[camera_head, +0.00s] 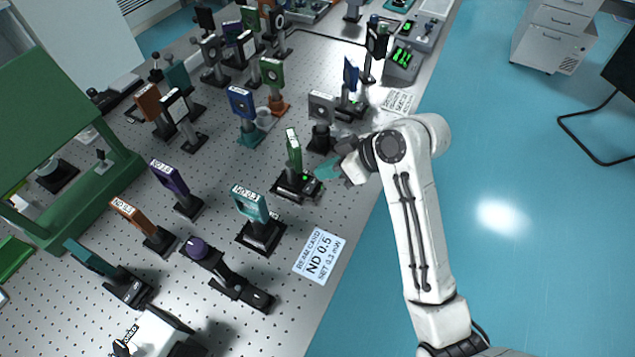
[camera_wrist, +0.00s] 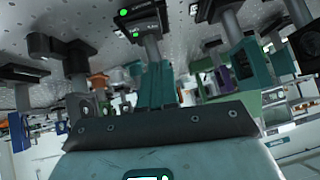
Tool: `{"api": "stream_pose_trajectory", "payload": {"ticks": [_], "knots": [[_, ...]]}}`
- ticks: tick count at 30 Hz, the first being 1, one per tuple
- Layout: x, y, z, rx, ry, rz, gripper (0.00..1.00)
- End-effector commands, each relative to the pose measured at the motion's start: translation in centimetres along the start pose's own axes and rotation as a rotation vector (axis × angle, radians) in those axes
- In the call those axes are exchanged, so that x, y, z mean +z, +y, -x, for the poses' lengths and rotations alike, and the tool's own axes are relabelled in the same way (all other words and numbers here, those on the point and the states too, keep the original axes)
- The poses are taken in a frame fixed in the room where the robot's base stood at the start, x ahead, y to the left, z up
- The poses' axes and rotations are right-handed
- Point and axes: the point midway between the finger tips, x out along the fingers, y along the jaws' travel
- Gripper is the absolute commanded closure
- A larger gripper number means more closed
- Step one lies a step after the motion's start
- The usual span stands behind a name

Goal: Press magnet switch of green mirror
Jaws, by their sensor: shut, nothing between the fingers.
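The green mirror (camera_head: 293,150) stands upright on a post in a black magnetic base (camera_head: 297,186) near the table's right edge. A green light shows on that base. My gripper (camera_head: 321,171) has teal fingers and is shut and empty, just right of the base and the mirror's post. In the wrist view, my gripper's shut fingers (camera_wrist: 157,68) point toward a black base with green lights (camera_wrist: 140,18), which hangs upside down in that picture. A small gap seems to remain, but I cannot tell for certain whether they touch. The switch itself is too small to make out.
A grey-framed mount (camera_head: 321,108) stands just behind my gripper. A teal ND 0.3 mount (camera_head: 250,203) stands in front and left. An ND 0.5 card (camera_head: 318,256) lies near the table edge. A blue mount (camera_head: 241,102) stands farther back. Open floor lies to the right.

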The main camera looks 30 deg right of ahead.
Motion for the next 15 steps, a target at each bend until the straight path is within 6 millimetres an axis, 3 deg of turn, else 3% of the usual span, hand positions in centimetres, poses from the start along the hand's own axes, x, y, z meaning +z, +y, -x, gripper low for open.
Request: {"api": "stream_pose_trajectory", "payload": {"ticks": [6,15], "knots": [[0.8,-0.1,-3.6,-0.002,-0.004,-0.002,1.00],[2.7,-0.1,-5.5,0.000,-0.001,0.000,1.00]]}}
